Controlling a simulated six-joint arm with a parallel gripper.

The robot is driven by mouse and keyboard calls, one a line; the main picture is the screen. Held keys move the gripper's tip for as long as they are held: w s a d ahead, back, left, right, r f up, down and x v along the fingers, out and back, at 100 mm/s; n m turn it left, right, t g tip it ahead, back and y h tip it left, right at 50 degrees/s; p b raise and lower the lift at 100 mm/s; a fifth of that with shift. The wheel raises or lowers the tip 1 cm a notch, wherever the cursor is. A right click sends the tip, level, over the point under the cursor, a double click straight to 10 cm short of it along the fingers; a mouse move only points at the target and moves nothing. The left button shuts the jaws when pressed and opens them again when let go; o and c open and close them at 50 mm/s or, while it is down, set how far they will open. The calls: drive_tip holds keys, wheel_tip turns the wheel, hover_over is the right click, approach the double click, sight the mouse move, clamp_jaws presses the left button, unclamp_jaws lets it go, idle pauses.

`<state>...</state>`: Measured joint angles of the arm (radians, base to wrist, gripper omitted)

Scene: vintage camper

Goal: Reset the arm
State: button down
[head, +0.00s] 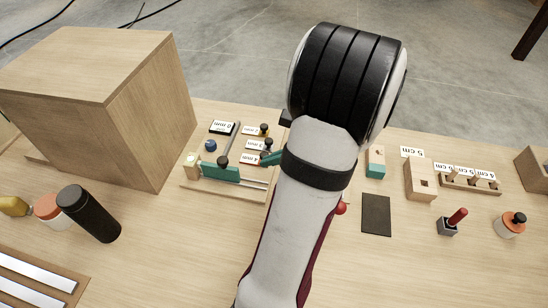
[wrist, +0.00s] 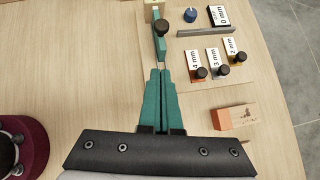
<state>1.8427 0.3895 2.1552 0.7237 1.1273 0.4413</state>
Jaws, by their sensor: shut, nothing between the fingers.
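My gripper (wrist: 161,74) shows in the wrist view with its two teal fingers together and nothing between them. Its tips point at a teal sliding piece with a black knob (wrist: 160,42) and are close to it; I cannot tell whether they touch. In the head view my arm covers most of the gripper, and only a teal finger part (head: 271,158) shows beside the arm. The same teal sliding piece (head: 220,173) sits on a wooden board (head: 213,195) there.
Labelled plates with black knobs (head: 257,130) lie on the board. A large wooden box (head: 150,110) stands left, with a black bottle (head: 90,213) before it. Right are a wooden block (head: 420,180), a dark pad (head: 376,214) and a red-handled tool (head: 456,218). An orange-ended block (wrist: 234,118) lies beside my gripper.

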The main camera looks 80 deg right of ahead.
drive_tip(key=w+a+r+n+g+y, duration=0.2)
drive_tip(key=w+a+r+n+y, duration=0.1)
drive_tip(key=w+a+n, duration=0.65)
drive_tip(key=w+a+r+n+g+y, duration=0.3)
drive_tip(key=w+a+n, duration=0.3)
drive_tip(key=a, duration=0.6)
drive_tip(key=s+a+n+g+h, duration=0.1)
drive_tip(key=s+a+n, duration=0.3)
drive_tip(key=a+n, duration=0.4)
drive_tip(key=s+a+n+g+h, duration=0.1)
drive_tip(key=s+a+n+g, duration=0.2)
drive_tip(key=s+a+n, duration=0.2)
drive_tip(key=a+n, duration=0.3)
drive_tip(key=n, duration=0.1)
drive_tip(key=shift+s+a+r+n, duration=0.2)
drive_tip(key=shift+a+r+n, duration=0.1)
drive_tip(key=shift+a+n, duration=0.05)
